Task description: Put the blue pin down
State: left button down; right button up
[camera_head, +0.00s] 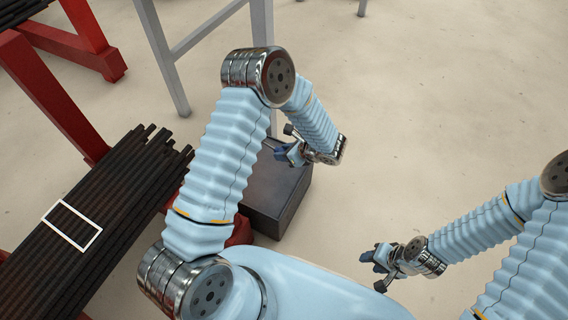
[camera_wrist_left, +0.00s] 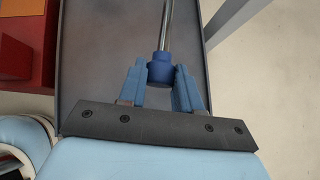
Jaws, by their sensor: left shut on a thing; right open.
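The blue pin (camera_wrist_left: 161,70) has a blue collar and a thin metal rod that runs towards the top of the left wrist view. My left gripper (camera_wrist_left: 160,84) is shut on its blue collar, with one blue finger on each side. In the head view my left gripper (camera_head: 284,152) is over the dark box (camera_head: 273,195), near its far end; the pin is too small there to make out clearly. The dark box also fills the background of the left wrist view (camera_wrist_left: 95,65). I cannot tell whether the pin touches it. My right gripper (camera_head: 380,260) is open and empty, above the floor.
A red stand (camera_head: 45,90) and a stack of dark bars (camera_head: 125,190) lie at the left. A white rectangular outline (camera_head: 82,214) shows on the bars. A grey metal frame (camera_head: 165,60) stands behind the box. The floor at the right is clear.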

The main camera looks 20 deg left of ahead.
pick_arm(q)
jog(key=s+f+n, duration=0.1)
jog(key=s+f+n+g, duration=0.1)
jog(key=shift+s+d+g, duration=0.2)
jog(key=shift+s+g, duration=0.1)
jog(key=shift+s+f+b, duration=0.1)
jog(key=shift+f+b, duration=0.05)
jog(key=shift+b, duration=0.15)
notch_tip(320, 180, down, 5)
jog(key=b, duration=0.3)
jog(key=shift+f, duration=0.2)
jog(key=shift+f+b, duration=0.4)
jog(key=shift+b, duration=0.2)
jog(key=shift+f, duration=0.15)
jog(key=c, duration=0.7)
grip_release()
jog(key=shift+d, duration=0.1)
jog(key=w+p+v, duration=0.1)
jog(key=v, duration=1.2)
jog(key=shift+s+d, duration=0.35)
jog(key=shift+s, duration=0.2)
